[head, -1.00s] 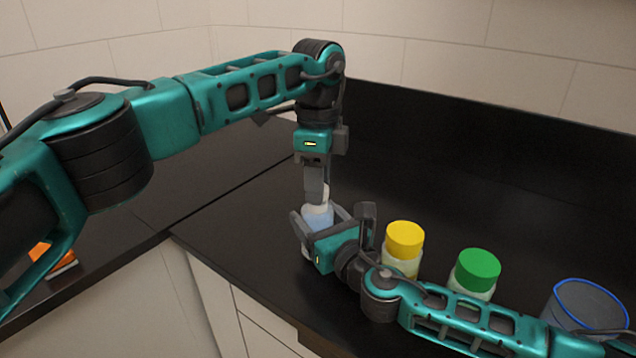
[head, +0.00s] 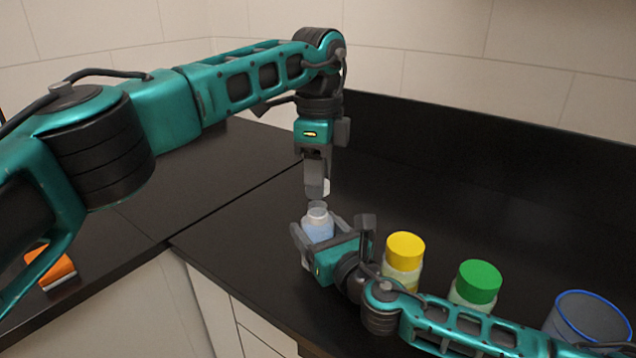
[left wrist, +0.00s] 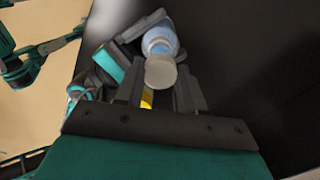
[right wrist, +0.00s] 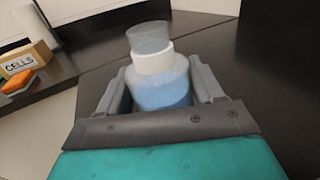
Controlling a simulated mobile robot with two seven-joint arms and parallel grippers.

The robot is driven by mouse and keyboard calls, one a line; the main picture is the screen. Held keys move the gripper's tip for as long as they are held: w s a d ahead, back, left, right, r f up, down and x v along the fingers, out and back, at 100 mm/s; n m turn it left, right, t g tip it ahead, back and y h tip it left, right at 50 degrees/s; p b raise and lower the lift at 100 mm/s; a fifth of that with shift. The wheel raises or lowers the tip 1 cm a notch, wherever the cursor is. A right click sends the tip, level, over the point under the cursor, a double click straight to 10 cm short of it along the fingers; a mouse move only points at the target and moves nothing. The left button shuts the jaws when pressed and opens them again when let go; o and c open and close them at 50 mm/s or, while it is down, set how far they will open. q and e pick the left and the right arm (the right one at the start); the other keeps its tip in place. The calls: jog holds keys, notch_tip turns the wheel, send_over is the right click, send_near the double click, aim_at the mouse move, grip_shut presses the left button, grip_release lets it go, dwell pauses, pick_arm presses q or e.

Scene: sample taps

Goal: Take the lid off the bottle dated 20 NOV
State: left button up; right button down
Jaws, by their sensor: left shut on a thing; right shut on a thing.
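A bottle with blue contents (head: 318,229) stands upright on the black counter; it also shows in the right wrist view (right wrist: 163,92), with a white collar and a clear neck on top. My right gripper (head: 316,238) is shut around its body. My left gripper (head: 317,190) points down above the bottle, shut on a small whitish lid (head: 326,187). The lid also shows between the fingers in the left wrist view (left wrist: 160,71), with the bottle (left wrist: 160,42) beyond it. The lid is clear of the bottle. No date is readable.
A yellow-lidded jar (head: 404,249) and a green-lidded jar (head: 479,282) stand right of the bottle, close behind my right arm. A blue-rimmed container (head: 588,318) is at far right. A box marked CELLS (right wrist: 27,62) and an orange item (head: 50,268) are left. The counter behind is free.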

pick_arm(q)
notch_tip(320, 180, up, 2)
jog(key=shift+r, duration=0.2)
pick_arm(e)
jog(key=shift+c, duration=0.4)
grip_release()
jog(key=shift+s, duration=0.1)
